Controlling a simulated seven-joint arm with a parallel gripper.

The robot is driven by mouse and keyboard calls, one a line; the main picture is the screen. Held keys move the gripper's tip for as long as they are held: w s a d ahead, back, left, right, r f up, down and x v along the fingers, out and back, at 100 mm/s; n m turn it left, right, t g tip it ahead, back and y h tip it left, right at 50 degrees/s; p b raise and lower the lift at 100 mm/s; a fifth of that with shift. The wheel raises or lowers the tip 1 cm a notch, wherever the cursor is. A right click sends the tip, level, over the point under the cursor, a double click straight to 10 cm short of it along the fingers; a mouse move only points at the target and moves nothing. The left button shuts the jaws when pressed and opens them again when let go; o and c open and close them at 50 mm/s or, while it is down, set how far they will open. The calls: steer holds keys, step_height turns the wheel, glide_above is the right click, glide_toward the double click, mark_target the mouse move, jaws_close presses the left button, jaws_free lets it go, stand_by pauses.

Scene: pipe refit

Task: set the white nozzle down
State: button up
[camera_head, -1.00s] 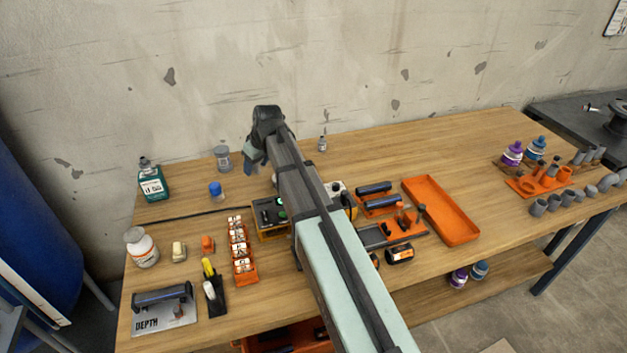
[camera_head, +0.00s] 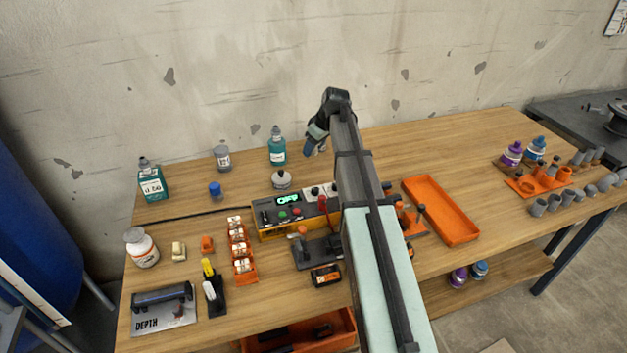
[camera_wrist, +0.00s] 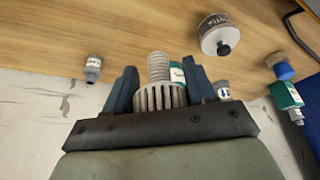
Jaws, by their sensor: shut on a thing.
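My gripper (camera_head: 318,138) is raised over the back of the workbench, near the wall. In the wrist view its two blue fingers (camera_wrist: 160,92) are shut on the pale, ribbed white nozzle (camera_wrist: 160,98). A grey threaded stem (camera_wrist: 158,68) sticks up from the ribbed part, away from the palm. The nozzle's lower part is hidden behind the gripper body. In the head view I cannot make out the nozzle at the fingers.
A teal bottle (camera_head: 277,150) stands left of my gripper, with a round lidded pot (camera_head: 281,181) in front of it. A yellow control box (camera_head: 290,215) reads OFF. A grey jar (camera_head: 222,158) and blue-capped jar (camera_head: 215,191) stand further left. The back right of the bench (camera_head: 440,145) is clear.

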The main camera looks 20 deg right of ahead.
mark_target(309, 178)
steer(key=shift+s+a+f+n+g+y, duration=0.1)
steer(key=shift+s+a+n+g+y, duration=0.05)
steer(key=shift+n, duration=0.4)
steer(key=shift+s+a+n+g+y, duration=0.1)
steer(key=shift+n+g+y, duration=0.05)
steer(key=shift+n, duration=0.4)
steer(key=shift+f, duration=4.9)
steer(key=shift+f, duration=0.1)
steer(key=o, duration=1)
steer(key=shift+o, duration=0.2)
steer(key=v, duration=1.2)
